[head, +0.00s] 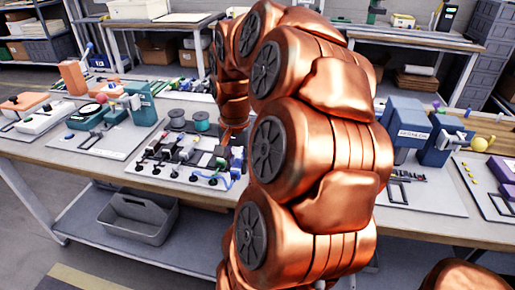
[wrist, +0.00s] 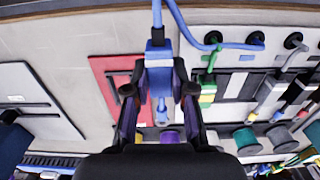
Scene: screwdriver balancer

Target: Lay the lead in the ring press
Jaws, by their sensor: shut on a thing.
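In the wrist view my gripper (wrist: 158,78) is shut on the blue body of a lead (wrist: 158,54), held between the two black fingers. The lead's blue cable rises from it and loops right to a black round post. A narrow blue end with a small ring-like tip points down between the fingers. In the head view my gripper is mostly hidden behind my copper arm, with a bit of blue lead (head: 236,164) beside it. I cannot tell for sure which machine is the ring press; a blue press-like machine (head: 409,130) with a white label stands right of my arm.
Below my gripper is a light board with a red plate (wrist: 108,80) and other leads, green (wrist: 208,88) and grey (wrist: 272,92). In the head view a teal machine (head: 141,104) stands left, and a grey bin (head: 137,217) sits under the bench.

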